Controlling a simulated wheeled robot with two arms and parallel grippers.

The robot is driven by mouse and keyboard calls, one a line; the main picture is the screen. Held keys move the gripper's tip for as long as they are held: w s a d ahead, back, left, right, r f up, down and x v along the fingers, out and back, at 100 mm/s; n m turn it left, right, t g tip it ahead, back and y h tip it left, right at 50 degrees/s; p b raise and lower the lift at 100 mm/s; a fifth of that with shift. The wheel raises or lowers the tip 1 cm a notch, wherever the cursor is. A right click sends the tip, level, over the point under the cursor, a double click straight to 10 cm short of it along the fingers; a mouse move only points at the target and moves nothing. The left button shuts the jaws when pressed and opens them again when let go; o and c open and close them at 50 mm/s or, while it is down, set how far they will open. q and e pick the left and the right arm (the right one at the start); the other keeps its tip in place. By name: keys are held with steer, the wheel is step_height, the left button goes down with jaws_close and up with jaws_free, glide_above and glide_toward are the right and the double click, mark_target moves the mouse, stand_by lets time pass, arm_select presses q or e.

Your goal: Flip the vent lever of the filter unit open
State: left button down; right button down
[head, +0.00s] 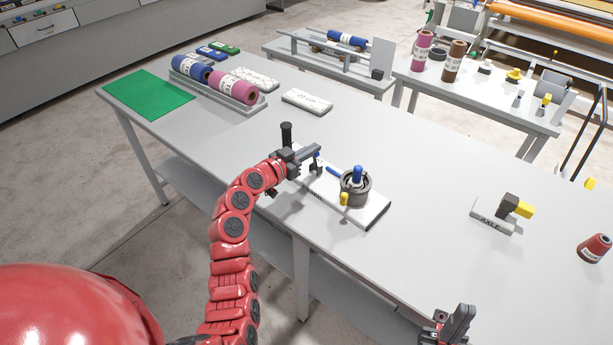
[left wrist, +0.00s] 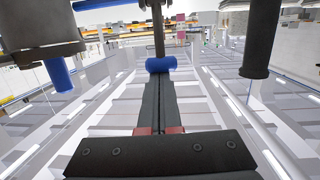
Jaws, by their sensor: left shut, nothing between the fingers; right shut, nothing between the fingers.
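The filter unit is a pale base plate (head: 371,212) on the table, with a grey round canister (head: 355,188), a blue knob (head: 357,174) on top and a yellow piece (head: 344,199) at its front. A blue bar (head: 334,170) lies left of the canister. A black upright grip (head: 286,132) stands at the plate's left end. My left gripper (head: 316,150) is shut and empty above the plate, between black grip and canister. In the left wrist view, a blue cylinder on a dark rod (left wrist: 160,64) appears at its fingertips; contact is unclear. My right gripper (head: 463,312) is shut and empty.
An axle block (head: 508,206) with a yellow end and a red spool (head: 595,247) stand to the right. A rack of fabric rolls (head: 225,92), a white block (head: 307,101) and a green mat (head: 149,94) lie at the back left.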

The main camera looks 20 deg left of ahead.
arm_select(q)
steer(key=shift+a+f+t+b, duration=0.15)
steer(key=shift+f+t+b, duration=0.7)
steer(key=shift+b, duration=2.6)
steer(key=b, duration=0.1)
steer(key=s+b, duration=0.1)
steer(key=b, duration=0.1)
steer(key=s+a+h+b, duration=0.1)
steer(key=shift+s+r+t+b, duration=0.1)
steer(key=shift+r+t+b, duration=0.15)
steer(key=shift+t+b, duration=0.15)
steer(key=shift+w+d+f+b, duration=0.2)
steer(key=shift+w+b, duration=0.15)
steer(key=shift+w+d+f+b, duration=0.15)
steer(key=shift+w+b, duration=0.15)
steer(key=shift+w, duration=0.05)
steer(key=shift+s+r, duration=0.1)
steer(key=shift+r, duration=0.05)
steer(key=shift+s+a+r, duration=0.2)
steer(key=shift+s+a, duration=0.05)
steer(key=shift+s, duration=0.15)
steer(key=shift+w+d+f, duration=0.1)
steer(key=shift+w+d, duration=0.05)
